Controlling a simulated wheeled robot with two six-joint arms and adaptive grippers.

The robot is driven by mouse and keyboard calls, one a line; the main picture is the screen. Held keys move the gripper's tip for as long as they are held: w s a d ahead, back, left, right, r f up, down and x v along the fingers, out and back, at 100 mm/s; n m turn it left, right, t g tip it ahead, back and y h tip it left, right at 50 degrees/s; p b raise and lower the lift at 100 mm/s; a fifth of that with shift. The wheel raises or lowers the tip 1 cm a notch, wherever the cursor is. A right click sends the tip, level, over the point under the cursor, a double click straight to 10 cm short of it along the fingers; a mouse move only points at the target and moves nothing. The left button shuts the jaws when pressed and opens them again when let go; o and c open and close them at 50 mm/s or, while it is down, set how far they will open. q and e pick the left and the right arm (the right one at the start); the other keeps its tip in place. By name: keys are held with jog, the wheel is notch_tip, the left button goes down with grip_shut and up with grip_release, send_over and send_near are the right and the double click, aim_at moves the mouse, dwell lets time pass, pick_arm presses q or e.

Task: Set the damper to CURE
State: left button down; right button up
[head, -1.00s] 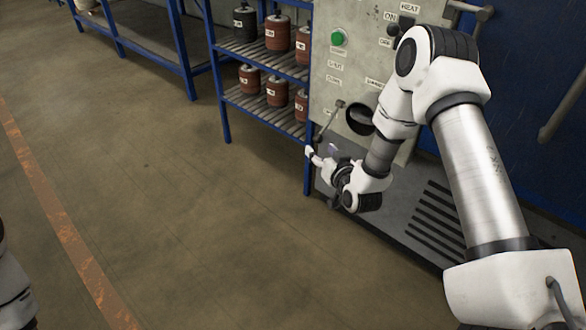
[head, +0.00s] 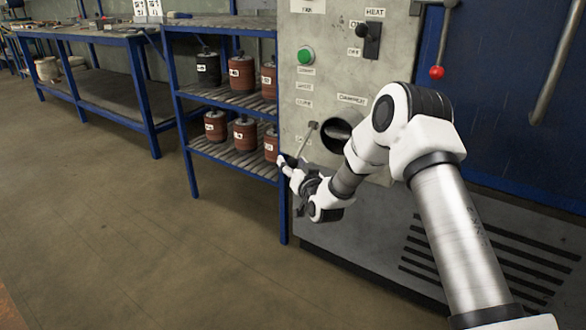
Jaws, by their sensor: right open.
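The damper (head: 338,134) is a dark round opening on the grey control panel (head: 325,35), with a label (head: 352,99) above it. A thin metal lever (head: 306,140) beside it slants down and left; its lower end is near my right gripper. Small labels, one of them apparently CURE (head: 304,103), stand in a column left of the damper; the print is hard to read. My right gripper (head: 287,169) is open, at the panel's lower left by the lever's lower end. I cannot tell whether they touch. My left gripper is out of view.
A blue shelf rack (head: 188,150) with several brown and dark cylinders stands close left of the gripper. The panel also has a green button (head: 306,55) and a black HEAT switch (head: 370,38). A red-knobbed handle (head: 437,72) is at right. The floor in front is clear.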

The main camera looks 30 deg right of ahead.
grip_shut()
jog(key=shift+s+a+r+p, duration=0.1)
jog(key=shift+a+r+p, duration=0.1)
jog(key=shift+r+p, duration=0.5)
notch_tip(320, 180, up, 11)
jog(key=a+m+g+y+p, duration=0.1)
jog(key=m+p, duration=0.4)
jog(key=p, duration=0.8)
jog(key=shift+s+a+m+g+y, duration=0.25)
jog(key=shift+g+y, duration=0.45)
jog(key=shift+g, duration=0.7)
jog(key=shift+w+r, duration=0.1)
jog(key=shift+d, duration=0.1)
